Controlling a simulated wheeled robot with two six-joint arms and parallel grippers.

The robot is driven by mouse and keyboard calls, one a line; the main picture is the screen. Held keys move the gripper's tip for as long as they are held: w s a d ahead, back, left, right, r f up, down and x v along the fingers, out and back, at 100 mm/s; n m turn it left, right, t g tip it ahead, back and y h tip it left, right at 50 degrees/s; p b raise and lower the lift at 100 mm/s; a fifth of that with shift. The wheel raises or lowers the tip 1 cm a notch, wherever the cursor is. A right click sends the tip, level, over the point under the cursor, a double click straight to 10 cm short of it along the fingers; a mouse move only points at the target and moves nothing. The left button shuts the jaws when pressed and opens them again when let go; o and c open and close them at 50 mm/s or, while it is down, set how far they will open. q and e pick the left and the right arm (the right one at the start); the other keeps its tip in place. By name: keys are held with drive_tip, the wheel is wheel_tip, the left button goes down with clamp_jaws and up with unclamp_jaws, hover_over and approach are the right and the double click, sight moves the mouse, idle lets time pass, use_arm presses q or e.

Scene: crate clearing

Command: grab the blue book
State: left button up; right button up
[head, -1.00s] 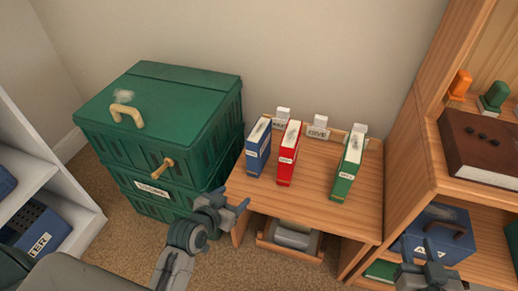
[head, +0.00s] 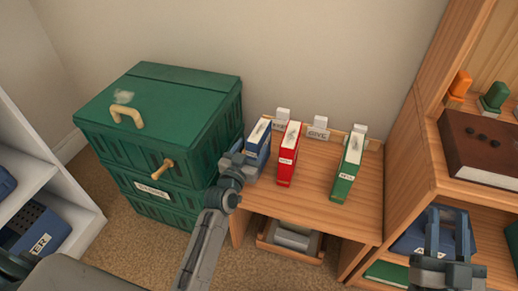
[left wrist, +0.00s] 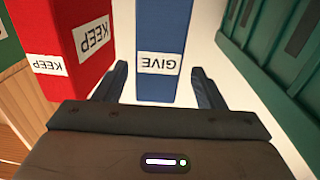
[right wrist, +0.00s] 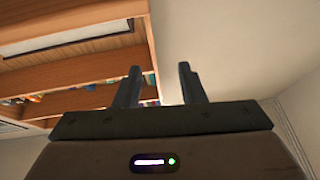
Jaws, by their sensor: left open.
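The blue book (head: 259,140) stands upright at the left end of the small wooden table, left of the red book (head: 288,154). My left gripper (head: 238,157) is open at the blue book's near side. In the left wrist view the blue book (left wrist: 157,45), with a GIVE label, stands between the two open fingers (left wrist: 158,85); I cannot tell whether they touch it. The red book (left wrist: 75,35) there carries KEEP labels. My right gripper (head: 447,232) is at the lower right, in front of the shelf; in the right wrist view its fingers (right wrist: 160,85) are apart and empty.
A green book (head: 347,168) stands further right on the table (head: 315,190), with small white label tags behind. A green crate stack (head: 165,130) stands close left of the table. A wooden shelf (head: 425,150) is at right, a white shelf (head: 40,170) at left.

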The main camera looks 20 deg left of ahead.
use_arm(q)
drive_tip(key=w, duration=0.4)
drive_tip(key=shift+w+d+f, duration=0.15)
drive_tip(key=shift+w+d, duration=0.15)
use_arm(e)
drive_tip(key=shift+s+r+t, duration=0.25)
drive_tip(key=shift+r+t, duration=0.35)
drive_tip(key=shift+r, duration=0.35)
use_arm(q)
clamp_jaws()
